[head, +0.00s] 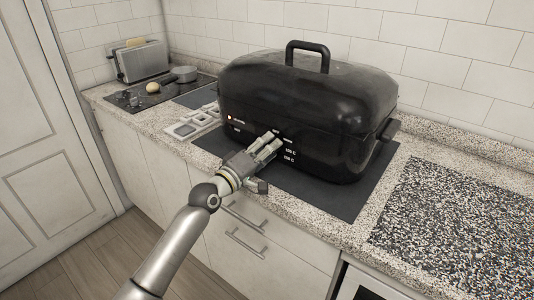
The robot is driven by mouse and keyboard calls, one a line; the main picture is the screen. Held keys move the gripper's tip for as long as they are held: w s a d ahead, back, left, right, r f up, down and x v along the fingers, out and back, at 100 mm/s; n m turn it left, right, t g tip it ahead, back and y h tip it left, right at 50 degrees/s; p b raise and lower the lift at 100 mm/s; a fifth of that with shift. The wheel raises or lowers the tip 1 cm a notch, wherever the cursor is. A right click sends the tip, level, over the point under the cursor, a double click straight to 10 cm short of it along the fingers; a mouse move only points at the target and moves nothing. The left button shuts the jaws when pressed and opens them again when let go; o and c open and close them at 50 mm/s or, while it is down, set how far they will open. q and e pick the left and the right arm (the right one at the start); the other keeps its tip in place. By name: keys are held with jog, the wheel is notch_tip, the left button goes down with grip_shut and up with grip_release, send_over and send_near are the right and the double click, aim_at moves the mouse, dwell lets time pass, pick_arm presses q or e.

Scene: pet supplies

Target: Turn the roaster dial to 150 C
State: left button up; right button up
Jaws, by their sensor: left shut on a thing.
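The black roaster (310,95) stands on the counter with its lid on and the black handle upright. Its front panel has a small lit orange light (230,118) at the left and white temperature markings (289,153) at the right, too small to read surely. My left gripper (270,145) reaches the front panel beside these markings, with its fingers closed at the dial's place. The dial itself is hidden by the fingers, so its pointer setting cannot be seen. My right gripper is not in view.
A dark mat (345,203) lies under the roaster. A grey compartment tray (192,122) is left of it. Further left are a toaster (142,61), a dark hob (128,99) and a small pan (184,74).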

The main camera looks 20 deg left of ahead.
pick_arm(q)
jog(key=m+b, duration=0.1)
jog(key=m, duration=0.5)
jog(key=shift+m+g+h, duration=0.3)
jog(key=shift+m+g, duration=0.1)
jog(key=shift+m, duration=1.8)
jog(key=o, duration=1)
jog(key=shift+r, duration=0.1)
jog(key=shift+s, duration=0.15)
jog(key=v, duration=1.1)
jog(key=shift+s+a, duration=0.15)
jog(key=shift+s, duration=0.2)
